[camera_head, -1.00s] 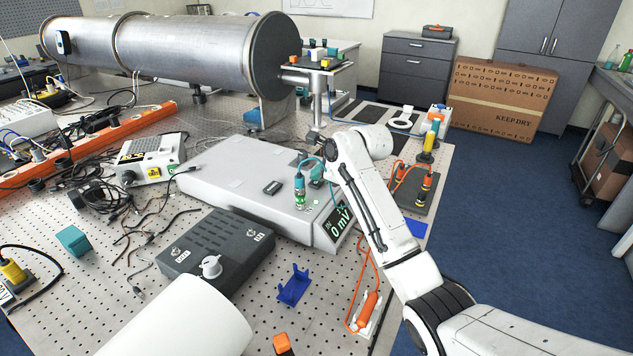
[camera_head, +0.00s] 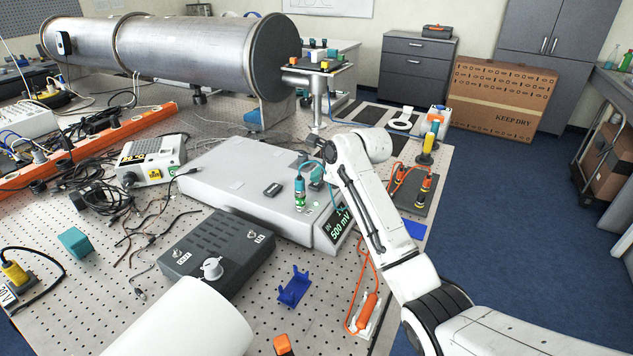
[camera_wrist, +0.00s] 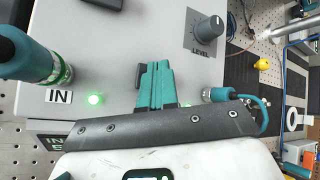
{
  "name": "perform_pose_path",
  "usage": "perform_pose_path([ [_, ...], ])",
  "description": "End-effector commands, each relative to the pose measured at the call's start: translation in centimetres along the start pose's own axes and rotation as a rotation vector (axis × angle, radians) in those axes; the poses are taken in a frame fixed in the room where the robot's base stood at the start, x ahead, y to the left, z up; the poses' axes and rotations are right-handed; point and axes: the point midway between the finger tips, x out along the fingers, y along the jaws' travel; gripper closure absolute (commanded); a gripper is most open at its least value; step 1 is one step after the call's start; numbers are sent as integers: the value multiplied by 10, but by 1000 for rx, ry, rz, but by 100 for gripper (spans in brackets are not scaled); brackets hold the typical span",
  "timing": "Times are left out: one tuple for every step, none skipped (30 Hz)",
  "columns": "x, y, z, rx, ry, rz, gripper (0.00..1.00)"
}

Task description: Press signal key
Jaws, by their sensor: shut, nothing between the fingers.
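The grey instrument box (camera_head: 235,170) carries a display (camera_head: 340,224) that reads 500 mV. My gripper (camera_wrist: 155,85) has teal fingers shut together, with nothing held, pointing at the box's top panel in the wrist view. A dark piece (camera_wrist: 139,76) shows beside the fingertips; I cannot tell whether it is the signal key or whether they touch it. My arm hides part of the panel in the head view.
A dark control box (camera_head: 217,250) with a white knob stands in front of the instrument box. A blue holder (camera_head: 294,288) and an orange-handled tool (camera_head: 367,306) lie nearby. A large metal pipe (camera_head: 190,52) lies behind. A teal cable (camera_wrist: 262,112) runs close to my gripper.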

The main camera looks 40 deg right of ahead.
Motion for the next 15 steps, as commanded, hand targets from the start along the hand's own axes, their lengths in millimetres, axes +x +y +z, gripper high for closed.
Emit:
perform_pose_path([
  [-4,-2,3,0,0,1,100],
  [-4,-3,4,0,0,1,100],
  [-6,-4,5,0,-1,1,100],
  [-6,-4,5,-1,-1,1,100],
  [-7,-5,6,-1,-1,1,100],
  [-8,-5,6,-1,0,0,100],
  [-8,-6,6,-1,0,0,100],
  [-8,-6,6,-1,0,0,100],
  [-8,-6,6,-1,0,0,100],
  [-8,-6,6,-1,0,0,100],
  [-8,-5,6,-1,0,0,100],
  [-7,-5,6,-1,0,-1,100],
  [-7,-5,6,-1,0,-1,100],
  [-8,-5,6,-1,0,-1,100],
  [-8,-5,6,-1,0,-1,100],
])
